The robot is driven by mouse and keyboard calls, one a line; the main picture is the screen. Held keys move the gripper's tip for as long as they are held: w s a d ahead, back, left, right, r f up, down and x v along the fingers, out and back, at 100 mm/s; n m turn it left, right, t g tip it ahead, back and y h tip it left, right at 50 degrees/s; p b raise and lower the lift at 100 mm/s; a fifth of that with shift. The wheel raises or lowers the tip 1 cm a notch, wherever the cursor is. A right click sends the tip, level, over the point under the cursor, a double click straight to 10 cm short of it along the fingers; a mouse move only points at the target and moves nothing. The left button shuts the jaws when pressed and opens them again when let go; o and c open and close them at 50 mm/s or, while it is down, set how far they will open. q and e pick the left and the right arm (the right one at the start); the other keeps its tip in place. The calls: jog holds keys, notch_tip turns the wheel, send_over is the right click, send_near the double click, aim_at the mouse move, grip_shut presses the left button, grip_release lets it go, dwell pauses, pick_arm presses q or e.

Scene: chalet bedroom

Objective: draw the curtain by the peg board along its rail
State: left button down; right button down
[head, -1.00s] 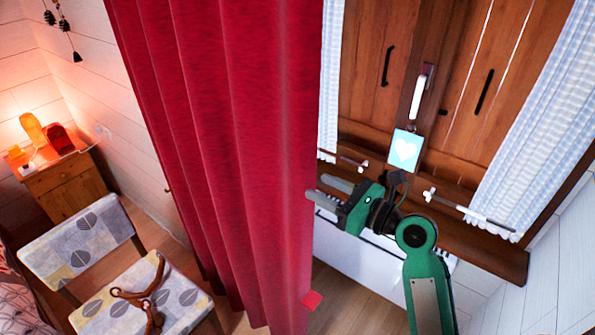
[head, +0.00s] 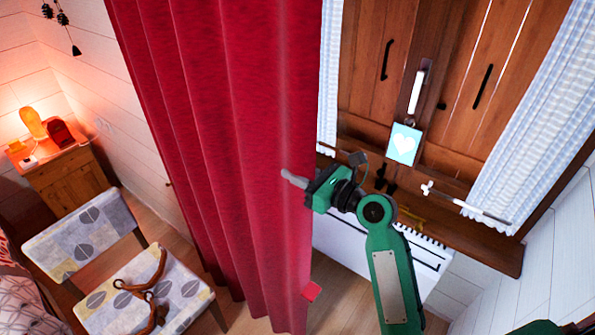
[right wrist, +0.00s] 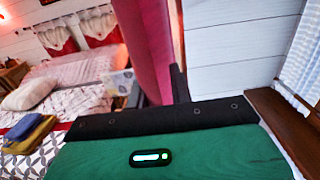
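The red curtain (head: 215,130) hangs in long folds through the middle of the head view. Its right edge is free, with a small red tab (head: 311,291) low on it. My right gripper (head: 293,179) is at this right edge, pointing left. One grey finger shows in front of the cloth; the other finger is hidden, so its opening is unclear. In the right wrist view the curtain (right wrist: 150,45) is just left of a dark finger. I cannot tell whether cloth is gripped. The rail and a peg board are not clearly in view. My left gripper is not in view.
A patterned chair (head: 140,290) and a wooden nightstand (head: 70,180) stand at the left. The right wrist view shows a bed (right wrist: 70,80).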

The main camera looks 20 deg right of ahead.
aim_at(313, 179)
jog(key=shift+s+d, duration=0.1)
jog(key=shift+s, duration=0.05)
jog(key=p+v, duration=0.3)
jog(key=v, duration=0.3)
jog(key=shift+r, duration=0.1)
jog(key=shift+f, duration=0.2)
jog(key=c, duration=1.6)
grip_release()
jog(key=o, duration=0.3)
jog(key=shift+s+d, duration=0.1)
jog(key=shift+o, duration=0.3)
jog(key=shift+s+d+r, duration=0.1)
jog(key=shift+s, duration=0.05)
